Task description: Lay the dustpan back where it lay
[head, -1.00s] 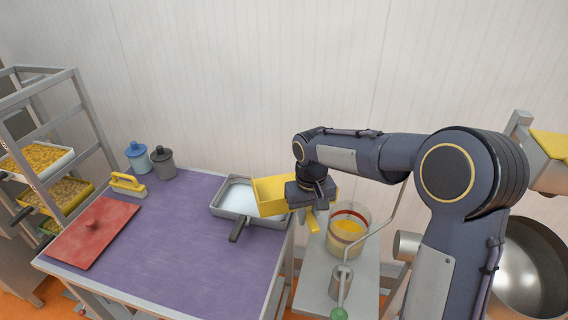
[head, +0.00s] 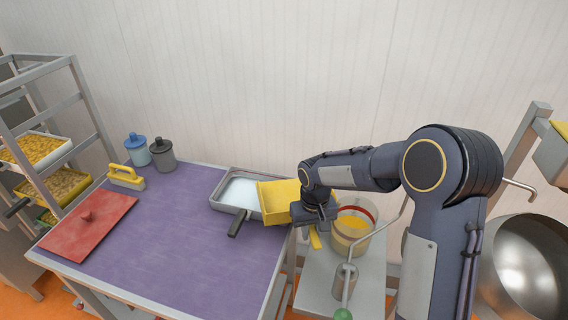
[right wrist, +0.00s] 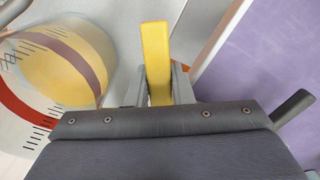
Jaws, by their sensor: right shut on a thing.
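The yellow dustpan (head: 279,202) is at the right end of the purple table, partly overlapping the grey pan in the head view. My right gripper (head: 317,228) is shut on the dustpan's yellow handle, and in the right wrist view (right wrist: 159,88) the handle (right wrist: 156,50) stands between the fingers. The gripper and part of the arm hide the dustpan's right side. I cannot tell whether the dustpan touches the table or pan. My left gripper is not in view.
The purple table (head: 160,240) holds a grey pan (head: 226,205) with white contents, a red board (head: 75,235), a yellow-handled brush (head: 126,178) and two jars (head: 161,154). A clear marked container (head: 352,238) with yellow contents stands close right of the gripper. The table's middle is clear.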

